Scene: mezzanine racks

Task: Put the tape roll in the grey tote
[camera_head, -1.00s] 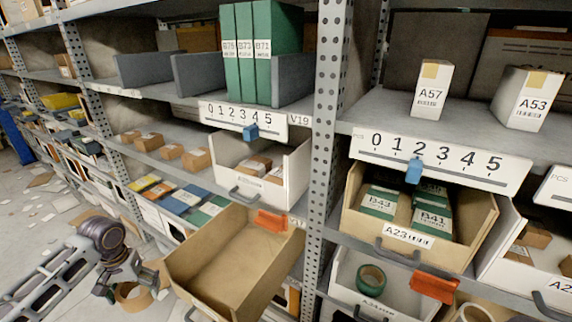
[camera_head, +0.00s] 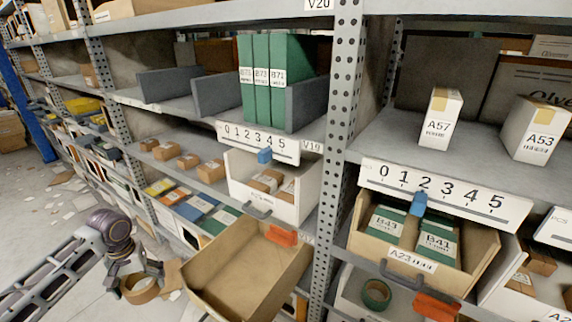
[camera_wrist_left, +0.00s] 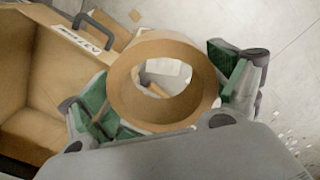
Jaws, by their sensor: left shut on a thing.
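A brown tape roll (camera_head: 139,288) is held at the lower left of the head view, in front of the racks. My left gripper (camera_head: 136,276) is shut on it. In the left wrist view the tape roll (camera_wrist_left: 165,82) sits between the green-padded fingers of the left gripper (camera_wrist_left: 163,95), its hole facing the camera. I cannot make out a grey tote for certain in either view. My right gripper is not in view.
An empty tan bin (camera_head: 195,300) juts from the rack just right of the held roll; it also fills the left of the wrist view (camera_wrist_left: 75,40). A green tape roll (camera_head: 376,294) lies in a low white bin. Open floor (camera_head: 50,210) is at the left.

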